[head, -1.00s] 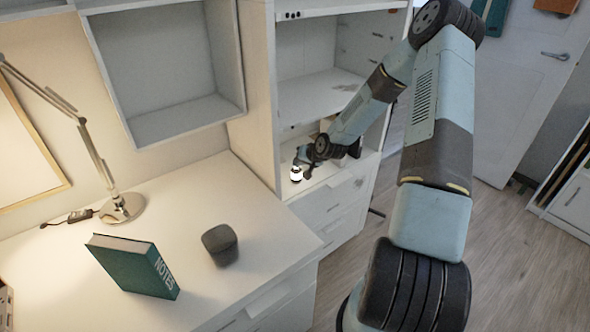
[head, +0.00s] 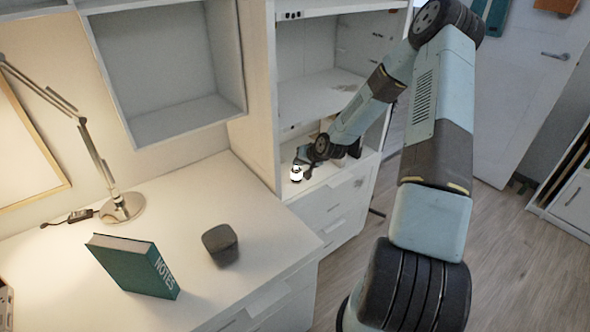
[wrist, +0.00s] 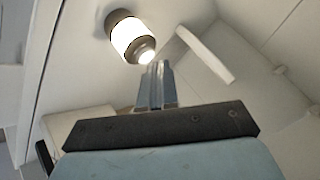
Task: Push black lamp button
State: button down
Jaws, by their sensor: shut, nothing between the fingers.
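The lamp (head: 296,173) is a small glowing white cylinder with dark ends, standing on the lower shelf of the white cabinet. In the wrist view the lamp (wrist: 128,36) glows at the top, with a dark end cap towards my fingers. My gripper (head: 303,158) is at the lamp, at its upper right in the head view. In the wrist view my gripper (wrist: 156,72) has its fingers together and empty, with the tips just below the lamp's near dark end. I cannot tell whether they touch it. The button itself is not distinct.
A green notebook (head: 133,266) and a dark rounded speaker (head: 220,244) are on the white desk (head: 215,190). A desk lamp with a metal base (head: 122,207) stands at the left. The cabinet's side wall (head: 258,100) is close left of my gripper, and a shelf (head: 320,94) is above.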

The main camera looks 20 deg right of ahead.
aim_at(298, 169)
jog(key=shift+w+f, duration=0.1)
jog(key=shift+f, duration=0.25)
dwell(0.5)
dwell(0.3)
jog(key=shift+r, duration=0.45)
jog(key=shift+r, duration=3)
